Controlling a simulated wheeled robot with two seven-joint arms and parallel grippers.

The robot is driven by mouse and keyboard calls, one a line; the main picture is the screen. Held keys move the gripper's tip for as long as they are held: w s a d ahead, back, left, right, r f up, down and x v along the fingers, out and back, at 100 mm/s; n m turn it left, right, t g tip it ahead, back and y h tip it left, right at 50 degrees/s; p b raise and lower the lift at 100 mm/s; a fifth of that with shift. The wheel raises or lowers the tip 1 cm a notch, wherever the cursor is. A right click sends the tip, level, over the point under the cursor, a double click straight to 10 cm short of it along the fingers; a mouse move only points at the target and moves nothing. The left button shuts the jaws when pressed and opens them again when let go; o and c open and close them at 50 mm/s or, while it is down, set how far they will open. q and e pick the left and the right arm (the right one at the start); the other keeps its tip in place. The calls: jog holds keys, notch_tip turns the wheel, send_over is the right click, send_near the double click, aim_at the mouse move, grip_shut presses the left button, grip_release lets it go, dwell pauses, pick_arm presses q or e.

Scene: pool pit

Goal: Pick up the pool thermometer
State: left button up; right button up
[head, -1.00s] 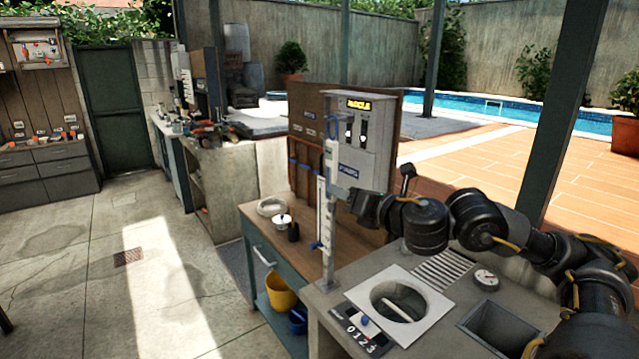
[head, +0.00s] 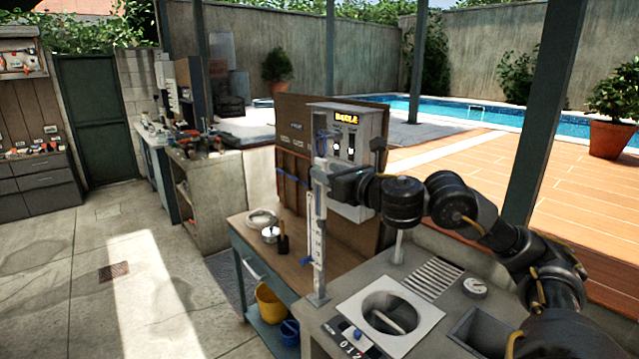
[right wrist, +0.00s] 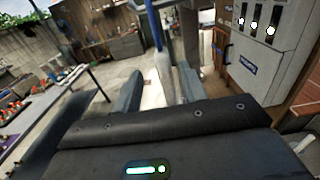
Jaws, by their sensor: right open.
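The pool thermometer appears to be the slim pale piece with a blue loop (head: 320,143) hanging at the upright post above the bench. In the right wrist view its blue upper part (right wrist: 154,24) runs down to a pale tube between my fingers' lines. My right gripper (head: 331,184) is at the post, at the height of the pale piece. In the right wrist view my right gripper (right wrist: 157,88) is open, one finger either side of the tube; contact cannot be told. My arm and gripper hide part of the control box behind. My left gripper is not in view.
A grey control box (head: 348,125) stands close behind the gripper. A white scale (head: 317,228) is on the post below it. The bench has a square plate with a round opening (head: 347,300) and a dial gauge (head: 474,287). A wooden side table (head: 240,225) stands left.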

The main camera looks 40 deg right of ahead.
aim_at(316, 162)
jog(key=shift+w+r, duration=0.15)
jog(key=shift+w, duration=0.2)
jog(key=w+p, duration=0.2)
jog(key=w, duration=0.1)
jog(key=w+p, duration=0.1)
jog(key=shift+w+d+r, duration=0.2)
jog(key=shift+d+r, duration=0.1)
jog(key=shift+d, duration=0.1)
jog(key=shift+w+f, duration=0.1)
jog(key=shift+w, duration=0.25)
jog(key=shift+s, duration=0.15)
grip_shut()
